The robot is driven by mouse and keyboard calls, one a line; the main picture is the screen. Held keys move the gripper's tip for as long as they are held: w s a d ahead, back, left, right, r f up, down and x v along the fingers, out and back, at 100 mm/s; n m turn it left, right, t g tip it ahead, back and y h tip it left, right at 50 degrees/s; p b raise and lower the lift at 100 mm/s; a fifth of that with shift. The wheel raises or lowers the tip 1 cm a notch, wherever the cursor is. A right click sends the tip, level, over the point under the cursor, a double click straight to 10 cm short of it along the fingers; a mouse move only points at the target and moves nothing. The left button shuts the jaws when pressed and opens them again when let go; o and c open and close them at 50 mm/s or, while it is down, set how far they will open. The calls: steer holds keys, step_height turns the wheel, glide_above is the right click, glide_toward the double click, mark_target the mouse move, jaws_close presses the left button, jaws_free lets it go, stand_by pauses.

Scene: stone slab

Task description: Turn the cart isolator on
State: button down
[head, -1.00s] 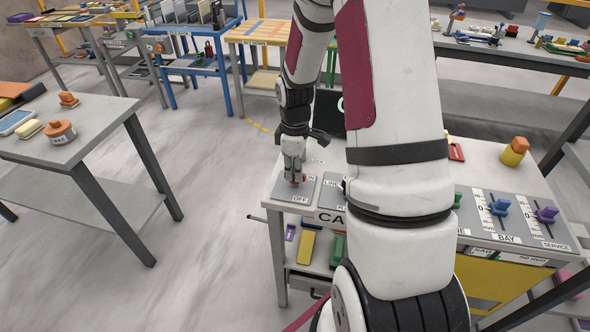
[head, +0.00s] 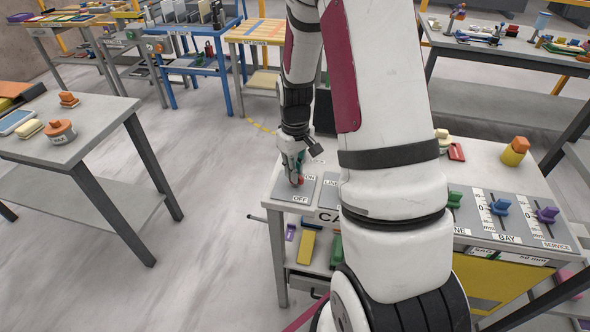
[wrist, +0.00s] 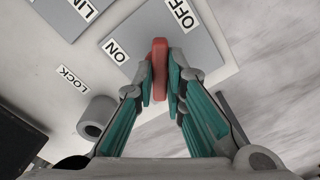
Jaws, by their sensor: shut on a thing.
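The cart isolator is a grey plate (head: 284,187) at the left end of the cart top, with ON and OFF labels. Its red handle (wrist: 159,65) stands up from the plate. In the wrist view the handle lies between the ON label (wrist: 116,51) and the OFF label (wrist: 181,14). My gripper (wrist: 163,90) is shut on the red handle, one teal-padded finger on each side. In the head view my gripper (head: 296,180) comes down on the plate from above and hides part of it.
The cart top (head: 484,167) holds further switch plates and sliders to the right, partly hidden by my arm. A grey ring (wrist: 97,116) stands near the LOCK label in the wrist view. A separate table (head: 85,125) stands left, with open floor between.

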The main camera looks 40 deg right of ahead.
steer(key=m, duration=1)
steer(key=shift+b, duration=0.4)
steer(key=shift+m, duration=0.4)
steer(key=c, duration=1.6)
jaws_free()
steer(key=shift+c, duration=0.2)
step_height(320, 180, up, 12)
